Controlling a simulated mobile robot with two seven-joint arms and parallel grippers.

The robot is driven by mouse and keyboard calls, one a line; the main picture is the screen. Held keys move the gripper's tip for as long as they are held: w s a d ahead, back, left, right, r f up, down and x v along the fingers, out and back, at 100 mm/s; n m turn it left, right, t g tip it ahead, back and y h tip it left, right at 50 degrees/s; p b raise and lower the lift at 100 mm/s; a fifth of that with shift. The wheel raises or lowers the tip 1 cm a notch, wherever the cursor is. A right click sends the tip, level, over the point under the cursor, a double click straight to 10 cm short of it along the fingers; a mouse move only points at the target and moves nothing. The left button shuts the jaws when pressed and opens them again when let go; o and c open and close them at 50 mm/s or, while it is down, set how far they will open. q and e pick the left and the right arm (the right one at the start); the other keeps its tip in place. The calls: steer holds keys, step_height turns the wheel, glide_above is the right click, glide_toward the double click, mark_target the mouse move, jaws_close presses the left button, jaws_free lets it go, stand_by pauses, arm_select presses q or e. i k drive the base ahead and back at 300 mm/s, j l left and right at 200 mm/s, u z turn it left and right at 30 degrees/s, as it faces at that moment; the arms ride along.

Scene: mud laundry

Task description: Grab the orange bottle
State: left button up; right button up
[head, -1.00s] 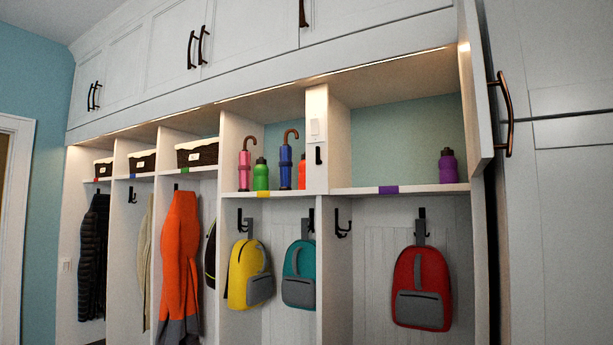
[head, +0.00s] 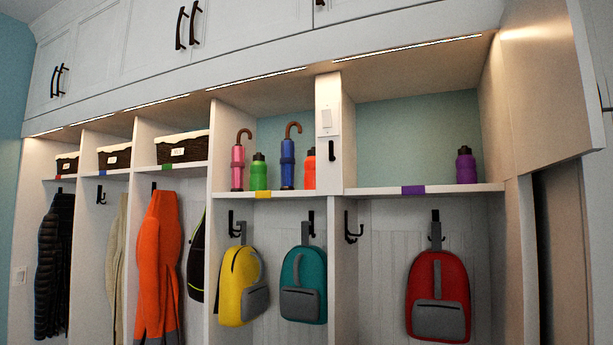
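The orange bottle (head: 310,169) stands upright on the shelf with the yellow label, in the head view. It is at the right end of that cubby, close against the divider, which hides part of its right side. A blue umbrella (head: 288,160) with a brown hooked handle stands just left of it. A green bottle (head: 259,172) and a pink umbrella (head: 238,163) stand farther left on the same shelf. Neither of my grippers shows in the head view.
A purple bottle (head: 466,165) stands alone in the right cubby, whose shelf is otherwise clear. An open cabinet door (head: 548,90) juts out at the right. Yellow (head: 241,285), teal (head: 303,284) and red (head: 438,295) backpacks hang below. Baskets (head: 182,148) and coats (head: 158,265) are at the left.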

mark_target(309, 163)
steer(key=i+j, duration=0.15)
steer(key=j, duration=0.15)
steer(key=i+j+z, duration=0.1)
steer(key=j, duration=0.25)
steer(key=i+j, duration=0.25)
steer(key=i+j+z, duration=0.1)
steer(key=j, duration=0.3)
steer(key=i+j, duration=0.2)
steer(key=j, duration=0.15)
